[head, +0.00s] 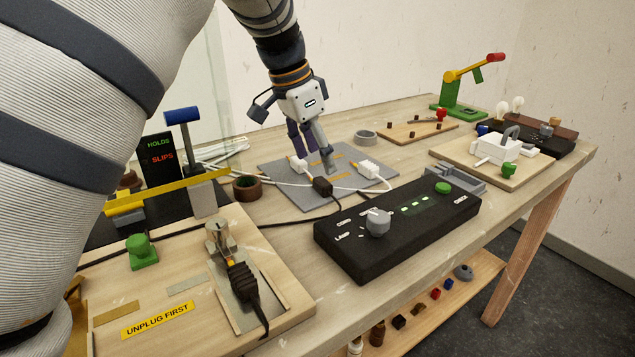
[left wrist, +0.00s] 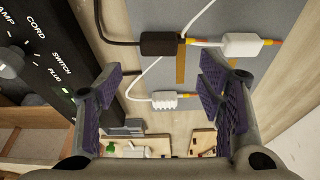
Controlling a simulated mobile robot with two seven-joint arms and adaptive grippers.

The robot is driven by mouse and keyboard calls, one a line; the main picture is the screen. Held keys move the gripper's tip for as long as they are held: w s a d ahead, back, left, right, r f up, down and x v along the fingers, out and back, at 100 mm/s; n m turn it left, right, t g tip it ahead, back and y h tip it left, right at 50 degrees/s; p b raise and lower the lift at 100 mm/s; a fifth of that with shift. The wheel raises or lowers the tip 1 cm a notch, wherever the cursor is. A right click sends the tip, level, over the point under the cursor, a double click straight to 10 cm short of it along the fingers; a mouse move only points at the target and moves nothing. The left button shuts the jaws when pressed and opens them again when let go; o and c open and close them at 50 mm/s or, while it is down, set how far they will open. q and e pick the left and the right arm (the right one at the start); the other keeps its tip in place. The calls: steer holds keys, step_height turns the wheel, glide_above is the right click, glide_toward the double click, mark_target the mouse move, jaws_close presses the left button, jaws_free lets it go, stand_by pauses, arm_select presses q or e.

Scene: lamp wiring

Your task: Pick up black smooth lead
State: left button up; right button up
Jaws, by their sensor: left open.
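The black smooth lead (head: 322,187) lies on the grey mat (head: 311,200), near its front edge. Its block (left wrist: 160,43) shows in the left wrist view, with a black cord running left and a coloured tip at its right end. A white smooth lead (left wrist: 240,45) lies to its right, and a white ribbed lead (left wrist: 167,100) lies below it. The ribbed lead also shows in the head view (head: 369,170). My left gripper (head: 311,160) is open and empty above the mat, with its fingers (left wrist: 165,95) apart. My right gripper is not in view.
A black control box (head: 400,228) with a grey knob stands in front of the mat. A wooden board (head: 190,290) with a plug in a holder lies at front left. A grey ring (head: 366,137) and a brown ring (head: 247,188) sit near the mat. White cables cross the mat.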

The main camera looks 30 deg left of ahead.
mark_target(322, 181)
arm_select(q)
steer(key=x, duration=0.5)
steer(key=shift+s+f, duration=0.25)
steer(key=shift+f, duration=0.15)
steer(key=shift+r, duration=0.1)
steer(key=c, duration=1.1)
steer(key=shift+c, duration=0.2)
